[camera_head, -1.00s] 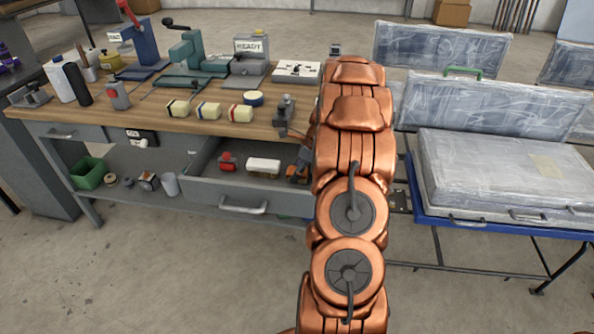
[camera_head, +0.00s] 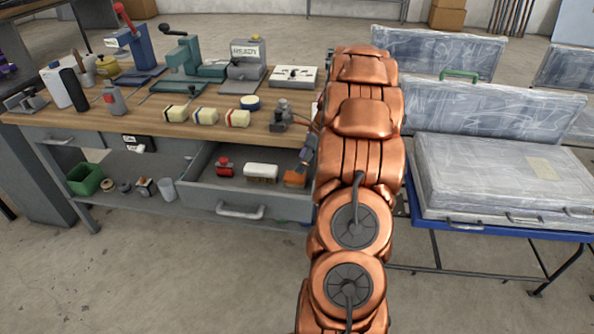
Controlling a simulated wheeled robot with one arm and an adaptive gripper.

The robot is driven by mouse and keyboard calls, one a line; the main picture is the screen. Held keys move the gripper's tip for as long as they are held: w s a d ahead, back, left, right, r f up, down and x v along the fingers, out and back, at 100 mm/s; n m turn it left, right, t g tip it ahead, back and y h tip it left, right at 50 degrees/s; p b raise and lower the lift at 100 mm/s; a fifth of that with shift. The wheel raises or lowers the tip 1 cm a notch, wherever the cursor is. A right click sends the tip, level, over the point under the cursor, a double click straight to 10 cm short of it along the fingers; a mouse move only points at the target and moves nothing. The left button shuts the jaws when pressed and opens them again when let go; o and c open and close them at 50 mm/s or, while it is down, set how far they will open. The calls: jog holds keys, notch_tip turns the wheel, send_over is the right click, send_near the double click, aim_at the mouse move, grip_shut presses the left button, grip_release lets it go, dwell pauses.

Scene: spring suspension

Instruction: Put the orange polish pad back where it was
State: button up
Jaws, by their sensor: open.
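The orange polish pad (camera_head: 294,179) lies in the open drawer (camera_head: 205,194) under the workbench, at the drawer's right end beside a white block. My gripper (camera_head: 307,153) is just above and slightly right of the pad, apart from it. It is open and empty, and is partly hidden by my copper arm.
In the drawer are also a white block (camera_head: 261,172) and a red item (camera_head: 224,167). Wrapped cases (camera_head: 490,180) stand on a blue-edged table to the right.

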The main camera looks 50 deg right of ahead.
jog(key=v, duration=0.5)
jog(key=s+a+r+n+g, duration=0.25)
jog(key=a+n, duration=0.45)
jog(key=a, duration=0.7)
jog(key=s+a+r+n+g, duration=0.1)
jog(key=s+a+r+n, duration=0.15)
jog(key=a+n, duration=0.8)
jog(key=s+a+n+g+h, duration=0.1)
jog(key=s+a+n, duration=0.4)
jog(key=s+a, duration=0.3)
jog(key=s+a+f+n+g+h, duration=0.1)
jog(key=s+a+n, duration=0.5)
jog(key=s, duration=0.8)
jog(key=shift+a+f+g+h, duration=0.3)
jog(key=shift+a+g, duration=0.15)
jog(key=shift+a, duration=0.45)
jog(key=shift+s+n, duration=0.1)
jog(key=shift+n, duration=0.15)
jog(key=s+p+v, duration=0.3)
jog(key=p+v, duration=1)
jog(key=v, duration=0.1)
jog(key=shift+w+r+t, duration=0.35)
jog(key=shift+r+t, duration=0.05)
jog(key=shift+r, duration=0.05)
